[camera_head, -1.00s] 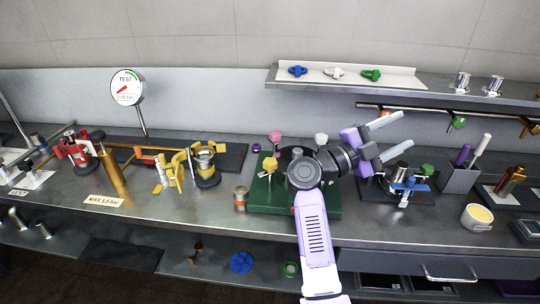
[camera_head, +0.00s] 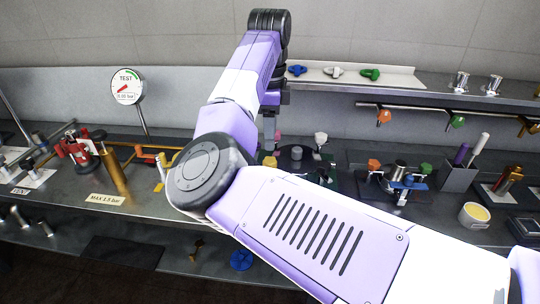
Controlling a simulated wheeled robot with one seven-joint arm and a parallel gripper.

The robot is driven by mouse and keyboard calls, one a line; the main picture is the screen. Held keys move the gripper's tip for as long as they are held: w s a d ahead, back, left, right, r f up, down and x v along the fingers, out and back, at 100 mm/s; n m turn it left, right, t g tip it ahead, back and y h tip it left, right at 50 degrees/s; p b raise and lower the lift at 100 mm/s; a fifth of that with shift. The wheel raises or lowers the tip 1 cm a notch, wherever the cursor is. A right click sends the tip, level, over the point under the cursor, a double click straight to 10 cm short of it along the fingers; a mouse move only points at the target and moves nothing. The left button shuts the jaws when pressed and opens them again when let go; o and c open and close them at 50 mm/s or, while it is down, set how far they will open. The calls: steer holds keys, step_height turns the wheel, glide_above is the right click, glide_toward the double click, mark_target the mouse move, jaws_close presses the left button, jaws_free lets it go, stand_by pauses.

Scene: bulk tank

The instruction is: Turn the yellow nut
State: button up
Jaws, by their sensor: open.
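A yellow knob-like piece (camera_head: 270,161) stands on the dark green block, just past my elbow. I cannot tell whether it is the yellow nut. The yellow fittings to its left are mostly hidden behind my arm; a small yellow piece (camera_head: 158,187) shows at the elbow's left edge. My gripper (camera_head: 269,128) is partly seen, pointing down behind my raised forearm, above and close to the yellow knob in the picture. It is open. Its fingertips are not clear, and I see nothing held in it.
A pink knob stands behind the yellow one, with a white knob (camera_head: 320,138) to the right. An orange knob (camera_head: 374,165) and blue fitting (camera_head: 403,186) stand further right. A gauge (camera_head: 127,86) and brass post (camera_head: 113,173) are at left. A shelf (camera_head: 440,88) overhangs at right.

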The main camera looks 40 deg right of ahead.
mark_target(270, 160)
step_height(270, 160, down, 8)
steer(key=shift+a+r+p, duration=0.1)
steer(key=shift+r+p, duration=0.05)
steer(key=shift+p, duration=0.25)
jaws_close()
